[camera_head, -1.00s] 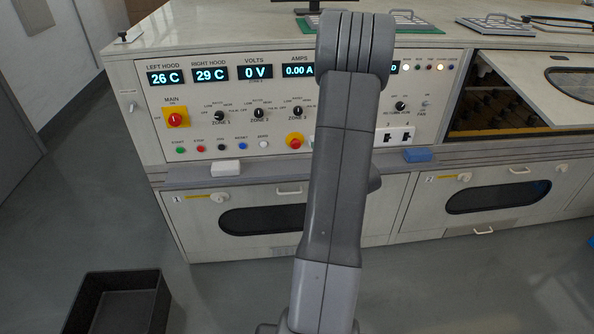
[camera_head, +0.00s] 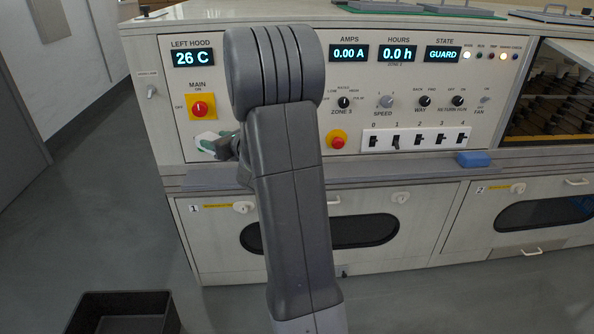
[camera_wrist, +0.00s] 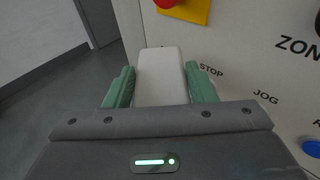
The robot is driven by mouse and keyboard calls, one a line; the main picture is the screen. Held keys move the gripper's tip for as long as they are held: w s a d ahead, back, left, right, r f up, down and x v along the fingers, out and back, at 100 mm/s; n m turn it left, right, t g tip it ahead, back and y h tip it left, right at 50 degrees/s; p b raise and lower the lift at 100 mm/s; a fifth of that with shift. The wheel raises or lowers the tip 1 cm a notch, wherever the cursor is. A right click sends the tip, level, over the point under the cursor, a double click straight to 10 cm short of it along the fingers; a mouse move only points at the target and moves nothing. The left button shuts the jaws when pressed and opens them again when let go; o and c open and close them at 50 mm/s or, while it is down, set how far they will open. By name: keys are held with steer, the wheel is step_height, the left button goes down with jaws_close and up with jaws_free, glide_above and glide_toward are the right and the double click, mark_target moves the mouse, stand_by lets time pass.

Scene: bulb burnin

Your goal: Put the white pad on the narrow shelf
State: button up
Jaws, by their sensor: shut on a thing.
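The white pad (camera_wrist: 160,70) is between the two green fingers of my gripper (camera_wrist: 160,84) in the wrist view, and the gripper is shut on it. In the head view, the pad (camera_head: 206,136) shows just left of my arm, in front of the control panel below the yellow main switch. My gripper (camera_head: 213,145) is partly hidden behind my arm. The narrow shelf (camera_head: 395,171) runs along the panel's foot, lower than the pad. The pad looks clear of the shelf in the head view. My arm hides part of the shelf.
A blue block (camera_head: 473,159) sits on the shelf to the right. Panel knobs, a red button (camera_head: 337,140) and a white switch strip (camera_head: 420,138) stand close above the shelf. A black bin (camera_head: 125,312) is on the floor at lower left.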

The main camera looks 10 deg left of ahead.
step_height(320, 180, down, 10)
steer(key=shift+b, duration=0.75)
steer(key=shift+f+b, duration=0.5)
steer(key=shift+b, duration=0.6)
steer(key=o, duration=1)
steer(key=shift+c, duration=0.2)
steer(key=shift+r+p, duration=0.7)
steer(key=shift+p, duration=0.45)
steer(key=v, duration=1.2)
steer(key=shift+f, duration=0.1)
